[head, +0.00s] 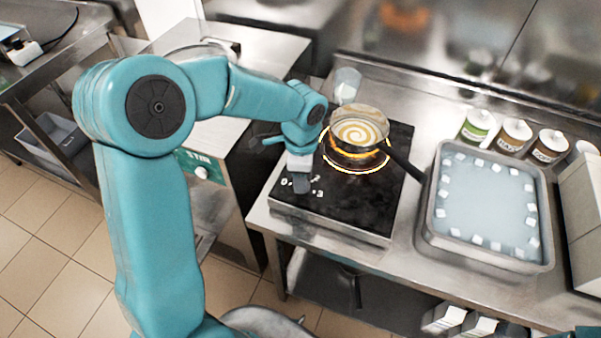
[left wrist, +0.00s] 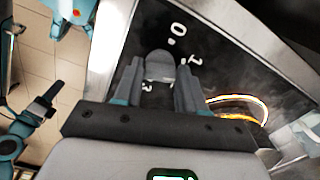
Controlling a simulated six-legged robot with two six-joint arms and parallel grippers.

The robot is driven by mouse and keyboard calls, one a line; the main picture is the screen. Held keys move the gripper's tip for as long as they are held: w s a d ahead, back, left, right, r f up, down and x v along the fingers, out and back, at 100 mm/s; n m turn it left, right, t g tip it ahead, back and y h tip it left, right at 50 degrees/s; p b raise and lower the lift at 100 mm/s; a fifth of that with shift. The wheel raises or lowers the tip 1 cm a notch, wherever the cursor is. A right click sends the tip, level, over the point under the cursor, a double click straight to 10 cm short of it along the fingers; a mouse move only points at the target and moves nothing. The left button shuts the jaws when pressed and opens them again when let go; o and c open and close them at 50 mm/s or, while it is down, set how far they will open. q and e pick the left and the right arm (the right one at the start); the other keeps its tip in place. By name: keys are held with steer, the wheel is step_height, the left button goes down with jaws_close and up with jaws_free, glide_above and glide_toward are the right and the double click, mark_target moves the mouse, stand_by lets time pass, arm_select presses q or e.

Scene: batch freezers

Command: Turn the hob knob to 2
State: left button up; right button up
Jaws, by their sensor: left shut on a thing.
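The hob (head: 352,212) is a black glass plate in a steel frame, with a glowing orange ring under a pan (head: 358,118). White figures are printed around the hob knob (left wrist: 160,64), a grey rounded piece near the hob's front left corner. My left gripper (head: 301,184) reaches down over this corner and is shut on the knob; the left wrist view shows a finger on each side of it. The figures 0, 1 and 3 show there; the 2 is not clear. I cannot tell the knob's exact pointing. My right gripper is not in view.
The pan holds a cream and brown swirl, and its dark handle (head: 404,162) points right. A steel tray (head: 432,212) of pale liquid with white cubes stands right of the hob. Several labelled tubs (head: 478,125) stand behind it. A clear cup (head: 347,80) is behind the pan.

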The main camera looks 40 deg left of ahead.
arm_select(q)
steer(key=m+p, duration=0.1)
steer(key=m, duration=0.4)
steer(key=shift+w+d+m, duration=0.1)
steer(key=shift+m, duration=0.2)
steer(key=shift+m+p, duration=0.6)
steer(key=shift+m, duration=1)
steer(key=shift+f+m, duration=0.1)
steer(key=shift+m, duration=0.2)
steer(key=o, duration=1.1)
steer(key=shift+d, duration=0.15)
steer(key=shift+c, duration=0.2)
